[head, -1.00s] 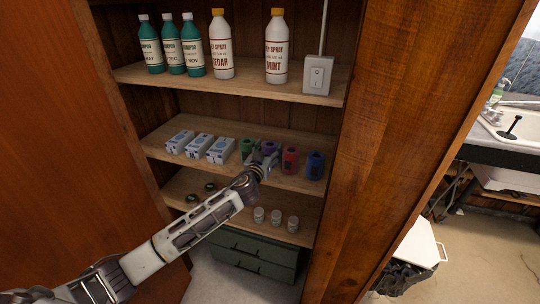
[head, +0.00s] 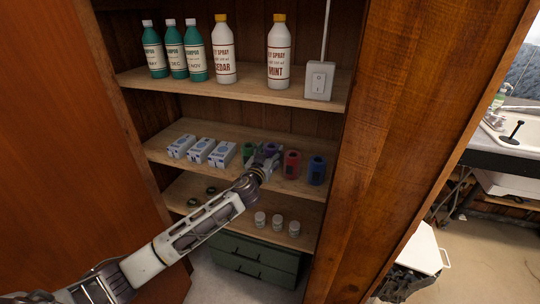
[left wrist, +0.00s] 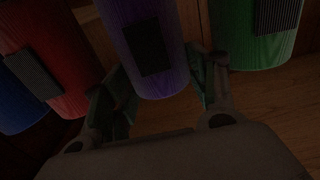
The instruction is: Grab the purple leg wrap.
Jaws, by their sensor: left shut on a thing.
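The purple leg wrap (head: 271,149) stands on the middle shelf (head: 222,131), between a green wrap (head: 249,152) and a red wrap (head: 291,163). My left gripper (head: 264,162) reaches in from the front and hides much of it. In the left wrist view the purple wrap (left wrist: 145,45) sits between the two fingers of my left gripper (left wrist: 165,90), which are shut on it. A dark patch shows on its near side. My right gripper is not in view.
A blue wrap (head: 316,170) stands right of the red one. White boxes (head: 200,150) lie to the left. Bottles (head: 224,55) and a switch box (head: 319,80) are on the shelf above. Small jars (head: 276,221) stand below. A wooden cabinet wall (head: 400,120) bounds the right side.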

